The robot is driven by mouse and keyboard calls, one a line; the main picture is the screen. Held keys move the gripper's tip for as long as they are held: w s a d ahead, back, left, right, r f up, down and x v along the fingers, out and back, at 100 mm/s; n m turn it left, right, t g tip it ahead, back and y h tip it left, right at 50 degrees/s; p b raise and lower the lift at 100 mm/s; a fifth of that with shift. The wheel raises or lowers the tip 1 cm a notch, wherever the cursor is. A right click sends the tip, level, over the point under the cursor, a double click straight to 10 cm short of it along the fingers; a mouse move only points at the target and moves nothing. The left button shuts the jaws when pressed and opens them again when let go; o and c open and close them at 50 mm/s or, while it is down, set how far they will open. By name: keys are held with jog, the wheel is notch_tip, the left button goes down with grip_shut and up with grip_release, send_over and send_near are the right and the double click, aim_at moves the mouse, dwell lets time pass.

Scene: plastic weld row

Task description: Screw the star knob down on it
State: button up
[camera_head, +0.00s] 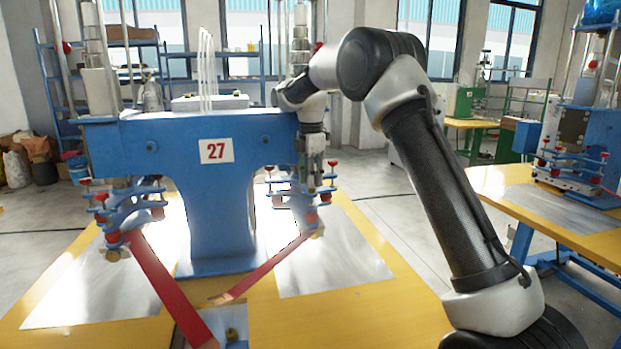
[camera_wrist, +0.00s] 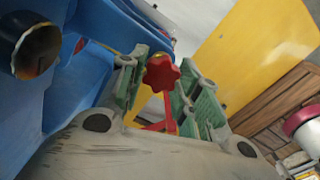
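A red star knob (camera_wrist: 161,73) shows in the wrist view between the two green-padded fingers of my gripper (camera_wrist: 167,68). The fingers stand apart on either side of it, and I see no clear contact. In the head view my gripper (camera_head: 314,168) points down at the right-hand clamp assembly (camera_head: 297,196) of the blue machine (camera_head: 213,180). Which knob there is the one between my fingers is hard to tell. A red strip (camera_head: 265,270) runs from under this clamp toward the front. Red also shows below the knob in the wrist view. The knob's stem and seat are hidden.
A left-hand clamp assembly (camera_head: 122,212) with red knobs holds another red strip (camera_head: 165,285). The blue machine body is close to my gripper on the left. Metal plates (camera_head: 335,255) lie on the yellow table (camera_head: 375,318). Another machine (camera_head: 570,150) stands at right.

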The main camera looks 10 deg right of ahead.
jog(key=shift+c, duration=0.8)
jog(key=m, duration=0.5)
jog(key=shift+w+m, duration=0.1)
jog(key=shift+m, duration=0.2)
jog(key=m, duration=0.5)
jog(key=shift+d, duration=0.1)
jog(key=o, duration=1.1)
jog(key=shift+o, duration=0.4)
jog(key=o, duration=0.3)
jog(key=shift+o, duration=0.2)
